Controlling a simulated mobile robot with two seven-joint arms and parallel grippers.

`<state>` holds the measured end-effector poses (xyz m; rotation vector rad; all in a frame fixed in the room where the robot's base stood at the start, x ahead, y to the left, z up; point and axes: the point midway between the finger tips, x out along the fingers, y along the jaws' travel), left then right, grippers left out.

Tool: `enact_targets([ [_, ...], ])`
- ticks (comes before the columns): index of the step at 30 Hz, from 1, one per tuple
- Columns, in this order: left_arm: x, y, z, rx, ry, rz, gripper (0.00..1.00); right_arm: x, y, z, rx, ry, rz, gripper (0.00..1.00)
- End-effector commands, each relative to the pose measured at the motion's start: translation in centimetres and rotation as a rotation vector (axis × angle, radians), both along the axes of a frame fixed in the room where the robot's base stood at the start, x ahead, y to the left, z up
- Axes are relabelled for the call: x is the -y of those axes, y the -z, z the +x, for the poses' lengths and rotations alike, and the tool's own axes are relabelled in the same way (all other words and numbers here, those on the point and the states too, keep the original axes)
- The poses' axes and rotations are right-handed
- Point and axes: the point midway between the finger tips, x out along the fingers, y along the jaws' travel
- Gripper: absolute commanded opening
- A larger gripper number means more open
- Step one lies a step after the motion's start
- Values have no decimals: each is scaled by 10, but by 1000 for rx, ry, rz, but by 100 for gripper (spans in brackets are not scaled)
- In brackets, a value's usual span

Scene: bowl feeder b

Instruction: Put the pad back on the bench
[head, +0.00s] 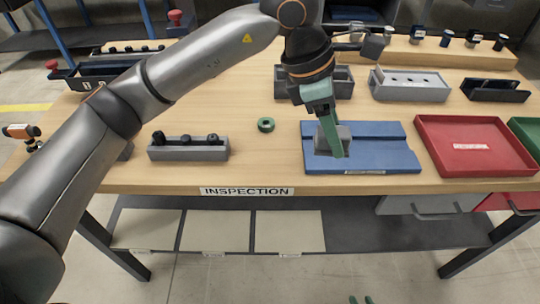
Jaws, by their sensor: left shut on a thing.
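My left gripper (336,142) has green fingers and points down over the blue fixture plate (385,150) on the wooden bench (260,165). It is shut on a small grey block (345,137), which looks like the pad. The fingers hide part of the block, and I cannot tell whether it touches the blue plate. My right gripper (361,300) shows only as two green fingertips, apart, at the bottom edge, in front of the bench and low; nothing shows between them.
A green ring (266,125) lies left of the plate. A grey rack (190,154) with dark parts stands further left. A red tray (475,170) is right of the plate. Grey holders (410,94) stand behind.

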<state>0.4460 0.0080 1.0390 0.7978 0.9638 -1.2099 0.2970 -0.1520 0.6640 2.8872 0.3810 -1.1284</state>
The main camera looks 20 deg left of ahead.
Motion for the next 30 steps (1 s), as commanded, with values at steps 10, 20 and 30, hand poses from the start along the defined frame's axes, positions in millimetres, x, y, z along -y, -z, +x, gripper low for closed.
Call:
enact_targets([
  [10,-24,3,6,-6,-100,2,0,-1,-2,1,4,-3,1,35],
  [20,-96,49,21,-9,-95,2,0,3,-1,-4,-5,3,-5,35],
  [30,-122,81,27,-3,-91,0,0,4,0,-6,-7,5,-7,35],
])
